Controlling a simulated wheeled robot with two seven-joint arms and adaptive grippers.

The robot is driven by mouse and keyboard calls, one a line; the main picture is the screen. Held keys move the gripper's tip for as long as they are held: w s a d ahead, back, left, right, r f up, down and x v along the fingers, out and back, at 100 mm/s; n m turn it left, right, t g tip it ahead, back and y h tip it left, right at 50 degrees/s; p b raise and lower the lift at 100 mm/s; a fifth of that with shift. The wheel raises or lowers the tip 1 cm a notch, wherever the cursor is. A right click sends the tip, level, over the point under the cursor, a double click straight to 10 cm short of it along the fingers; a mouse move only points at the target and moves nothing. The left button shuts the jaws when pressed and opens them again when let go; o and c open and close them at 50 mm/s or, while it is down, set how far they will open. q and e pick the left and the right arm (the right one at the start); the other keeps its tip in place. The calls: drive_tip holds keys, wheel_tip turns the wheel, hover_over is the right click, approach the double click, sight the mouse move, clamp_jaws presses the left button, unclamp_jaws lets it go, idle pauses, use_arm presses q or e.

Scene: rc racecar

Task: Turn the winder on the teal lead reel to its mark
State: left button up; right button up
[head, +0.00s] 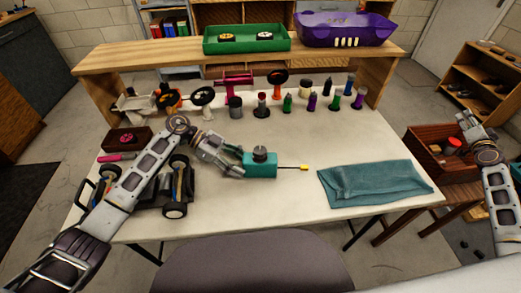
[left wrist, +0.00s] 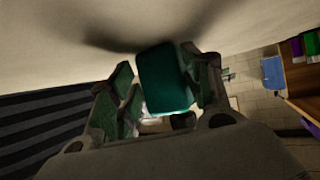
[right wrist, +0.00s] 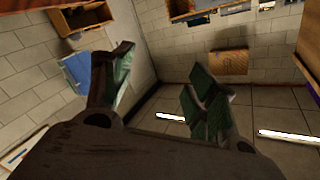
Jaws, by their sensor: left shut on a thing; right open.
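The teal lead reel (head: 261,166) sits on the white table, left of the folded teal cloth. Its dark round winder (head: 260,153) is on top, and a lead with a yellow tip (head: 303,168) sticks out to the right. My left gripper (head: 238,165) is shut on the reel's left side. In the left wrist view the teal block (left wrist: 165,80) fills the space between the fingers (left wrist: 165,95). The mark cannot be made out. My right gripper (head: 466,122) is open and empty, right of the table near the brown crate; its fingers show apart in the right wrist view (right wrist: 160,95).
A folded teal cloth (head: 373,184) lies at the table's right. A black car chassis (head: 176,195) is under my left arm. Several bottles and tools stand along the back. A raised wooden shelf (head: 180,52) holds a green tray (head: 247,47) and a purple bin (head: 345,36).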

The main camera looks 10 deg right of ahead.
drive_tip(key=w+a+r+m+t+y, duration=0.1)
drive_tip(key=w+a+r+y, duration=0.2)
drive_tip(key=a, duration=0.5)
drive_tip(key=w+a+r+m+y, duration=0.1)
drive_tip(key=w+a+y, duration=0.3)
drive_tip(key=a, duration=0.5)
drive_tip(key=w+a+r+m+t+y, duration=0.1)
drive_tip(key=w+a+m+y, duration=0.2)
drive_tip(key=a, duration=0.5)
drive_tip(key=n+g+y, duration=0.1)
drive_tip(key=g+y, duration=1.5)
drive_tip(key=g, duration=0.4)
approach(260, 150)
drive_tip(key=shift+d+f, duration=0.15)
drive_tip(key=shift+d, duration=0.85)
drive_tip(key=shift+a, duration=0.1)
drive_tip(key=shift+s+a, duration=0.3)
drive_tip(key=shift+a, duration=1.65)
drive_tip(key=shift+s+a, duration=0.25)
drive_tip(key=shift+a, duration=1.65)
drive_tip(key=shift+s+a, duration=0.3)
drive_tip(key=shift+a, duration=1.65)
